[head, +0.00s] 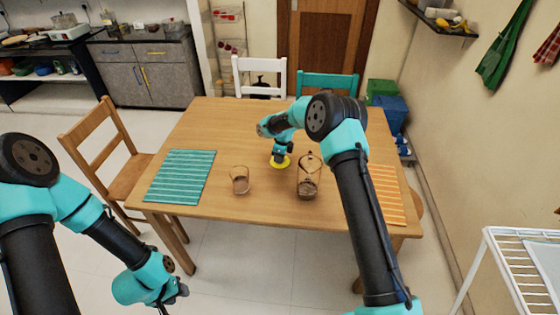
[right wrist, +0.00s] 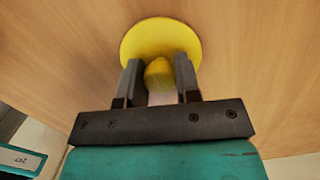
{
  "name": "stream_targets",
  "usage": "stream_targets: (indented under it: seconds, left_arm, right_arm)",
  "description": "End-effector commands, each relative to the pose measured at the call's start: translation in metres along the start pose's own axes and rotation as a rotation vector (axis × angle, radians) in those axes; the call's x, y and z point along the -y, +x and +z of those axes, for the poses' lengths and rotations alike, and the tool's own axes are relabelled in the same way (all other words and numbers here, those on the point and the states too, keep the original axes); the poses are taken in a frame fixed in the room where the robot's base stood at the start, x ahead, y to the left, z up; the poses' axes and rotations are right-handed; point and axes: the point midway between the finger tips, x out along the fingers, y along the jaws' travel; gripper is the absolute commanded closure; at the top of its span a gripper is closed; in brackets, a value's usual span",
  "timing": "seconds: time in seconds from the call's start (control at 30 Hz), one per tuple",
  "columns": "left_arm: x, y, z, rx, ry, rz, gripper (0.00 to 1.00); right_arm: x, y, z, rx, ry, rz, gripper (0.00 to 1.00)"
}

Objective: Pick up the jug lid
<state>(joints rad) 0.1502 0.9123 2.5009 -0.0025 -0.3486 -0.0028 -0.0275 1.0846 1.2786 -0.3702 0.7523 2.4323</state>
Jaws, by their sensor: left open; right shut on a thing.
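The jug lid (head: 284,165) is a yellow disc at the middle of the wooden table in the head view. In the right wrist view the lid (right wrist: 160,32) shows its rounded yellow knob between the fingers. My right gripper (head: 280,156) points down over the lid, and it is shut on the knob in the right wrist view (right wrist: 159,75). I cannot tell whether the lid touches the table or is just above it. My left gripper (head: 168,298) is empty, low in front of the table and far from the lid.
A brown jug-like vessel (head: 309,186) stands just right of the lid. A small brownish cup (head: 240,184) stands to its left. A teal striped mat (head: 180,177) lies at left, an orange striped mat (head: 386,195) at right. The table's back left is clear.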

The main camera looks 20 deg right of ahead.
Motion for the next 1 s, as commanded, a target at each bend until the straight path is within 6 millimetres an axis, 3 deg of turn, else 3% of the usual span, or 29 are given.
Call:
stream_targets:
  seconds: [0.37,0.8,1.0]
  left_arm:
    - [0.0,0.0,0.0,0.0,0.0,0.0,0.57]
    - [0.0,0.0,0.0,0.0,0.0,0.0,0.57]
    - [0.0,0.0,0.0,0.0,0.0,0.0,0.57]
  right_arm:
    - [0.0,-0.009,0.001,0.0,0.0,-0.001,0.93]
    - [0.0,-0.08,0.01,0.002,0.0,-0.002,0.93]
    - [0.0,-0.098,0.012,0.0,0.0,0.0,0.93]
